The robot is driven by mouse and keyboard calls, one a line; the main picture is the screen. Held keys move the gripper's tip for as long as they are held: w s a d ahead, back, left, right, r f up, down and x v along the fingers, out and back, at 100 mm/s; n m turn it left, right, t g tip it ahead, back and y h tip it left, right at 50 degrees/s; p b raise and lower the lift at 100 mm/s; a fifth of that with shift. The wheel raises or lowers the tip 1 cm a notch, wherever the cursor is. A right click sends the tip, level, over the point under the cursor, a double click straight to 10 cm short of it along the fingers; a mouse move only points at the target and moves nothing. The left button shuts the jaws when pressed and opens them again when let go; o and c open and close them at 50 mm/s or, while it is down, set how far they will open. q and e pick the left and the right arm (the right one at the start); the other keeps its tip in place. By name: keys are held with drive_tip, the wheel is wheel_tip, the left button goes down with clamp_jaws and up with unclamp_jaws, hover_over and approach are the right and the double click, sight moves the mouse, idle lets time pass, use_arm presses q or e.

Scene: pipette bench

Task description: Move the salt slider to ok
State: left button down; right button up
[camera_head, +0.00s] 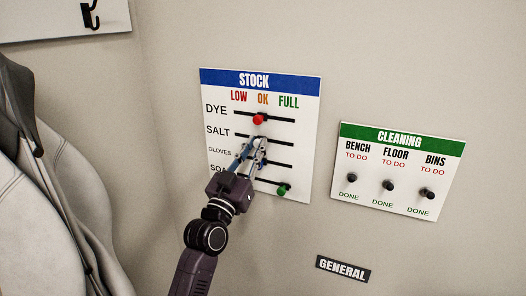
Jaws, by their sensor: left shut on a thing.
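The stock board (309,105) hangs on the wall with columns LOW, OK and FULL and rows for dye, salt, gloves and soap. My left gripper (257,143) reaches up from below. Its fingertips are at the salt track (282,142), roughly under OK, shut on the salt slider. The fingers hide the salt knob, so its exact place cannot be told. The red dye knob (259,119) sits just above the fingertips, about under OK. The green soap knob (283,190) is low, toward FULL. The gloves knob cannot be made out behind the gripper. My right gripper is not in view.
The cleaning board (349,196) with several black knobs hangs to the right. A GENERAL label (343,268) is on the wall below. Grey coats (45,190) hang at the left, near a white panel with a hook (90,16). The wall between the boards is bare.

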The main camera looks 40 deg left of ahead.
use_arm(q)
drive_tip(key=c, duration=1.8)
unclamp_jaws()
drive_tip(key=shift+s+d+f, duration=0.2)
drive_tip(key=shift+s+f, duration=0.1)
drive_tip(key=shift+s, duration=0.25)
drive_tip(key=v, duration=1)
drive_tip(key=shift+s, duration=0.45)
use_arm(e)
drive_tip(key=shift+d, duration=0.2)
